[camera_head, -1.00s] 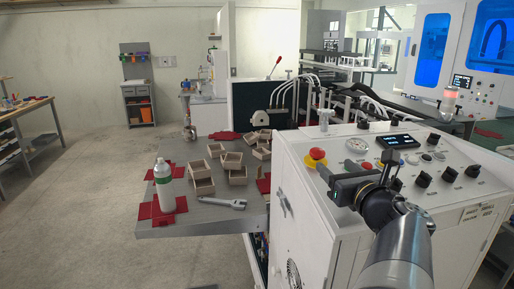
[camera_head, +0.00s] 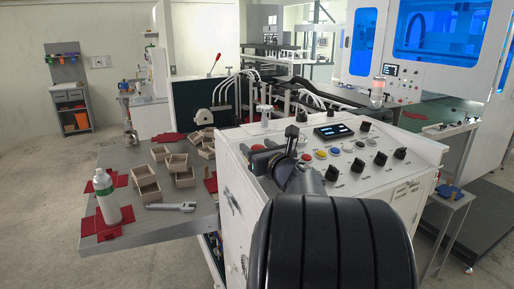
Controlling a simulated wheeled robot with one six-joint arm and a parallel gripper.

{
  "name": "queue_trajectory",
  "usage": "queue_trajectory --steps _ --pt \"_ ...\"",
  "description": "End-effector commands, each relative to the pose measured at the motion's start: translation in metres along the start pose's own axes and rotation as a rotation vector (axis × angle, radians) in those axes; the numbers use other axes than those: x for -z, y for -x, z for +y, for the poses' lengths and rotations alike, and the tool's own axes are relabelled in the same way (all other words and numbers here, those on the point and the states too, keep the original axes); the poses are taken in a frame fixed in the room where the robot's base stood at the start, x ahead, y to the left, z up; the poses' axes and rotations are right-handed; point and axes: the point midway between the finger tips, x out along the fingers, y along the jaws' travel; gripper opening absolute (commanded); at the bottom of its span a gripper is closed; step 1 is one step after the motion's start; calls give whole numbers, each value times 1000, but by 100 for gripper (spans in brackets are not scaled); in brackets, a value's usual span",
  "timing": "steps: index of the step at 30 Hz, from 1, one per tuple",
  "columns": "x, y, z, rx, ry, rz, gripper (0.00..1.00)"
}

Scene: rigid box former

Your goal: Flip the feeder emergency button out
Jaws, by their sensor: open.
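The control panel (camera_head: 365,142) is the sloped white top of a cabinet. The red emergency button (camera_head: 257,148) is at the panel's left end and is mostly hidden behind my gripper; only a small reddish part shows. My gripper (camera_head: 259,157) is open, with its dark fingers at the button. I cannot tell whether they touch it. My black arm link covers the front of the cabinet.
Small red (camera_head: 306,157), yellow (camera_head: 321,154) and blue (camera_head: 334,151) buttons sit close to the right of my gripper. A display (camera_head: 333,131) and several black knobs are further right. A table (camera_head: 150,222) at left holds boxes, a bottle (camera_head: 106,196) and a wrench (camera_head: 171,206).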

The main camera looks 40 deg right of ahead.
Motion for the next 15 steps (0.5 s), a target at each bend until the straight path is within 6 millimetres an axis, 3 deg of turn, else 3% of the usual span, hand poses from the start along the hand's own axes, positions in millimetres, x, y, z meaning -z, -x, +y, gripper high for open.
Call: queue_trajectory --steps 15 --pt "0 0 0 0 0 0 18"
